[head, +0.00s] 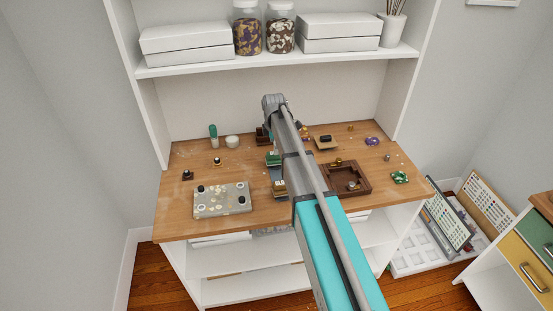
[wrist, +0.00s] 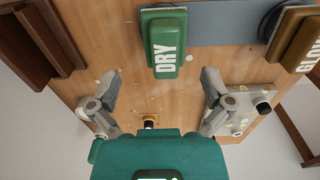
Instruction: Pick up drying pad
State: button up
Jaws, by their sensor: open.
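The drying pad is a green block marked DRY (wrist: 163,45), lying on a grey-blue strip (wrist: 222,25) at the top middle of the wrist view. In the head view the green pad (head: 273,159) shows just left of my arm. My gripper (wrist: 160,76) is open and empty in the wrist view, its fingers spread to either side of the pad's near end. They do not visibly touch it. In the head view my arm hides the gripper. A brown block with white letters (wrist: 296,38) sits on the same strip; it also shows in the head view (head: 279,189).
A dark wooden tray (head: 362,186) stands right of the arm. A pale speckled slab (head: 222,200) with small knobs lies at the left. Small bottles and bits (head: 213,133) are scattered about. Shelves with boxes (head: 187,41) and jars rise behind. The desk's front left corner is clear.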

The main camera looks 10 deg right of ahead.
aim_at(274, 157)
jog(key=shift+f, duration=0.2)
jog(key=f+b, duration=0.3)
jog(key=shift+s, duration=0.3)
jog(key=shift+f+b, duration=0.95)
jog(key=shift+b, duration=0.15)
jog(key=c, duration=1.1)
jog(key=shift+r, duration=0.15)
jog(key=shift+c, duration=0.2)
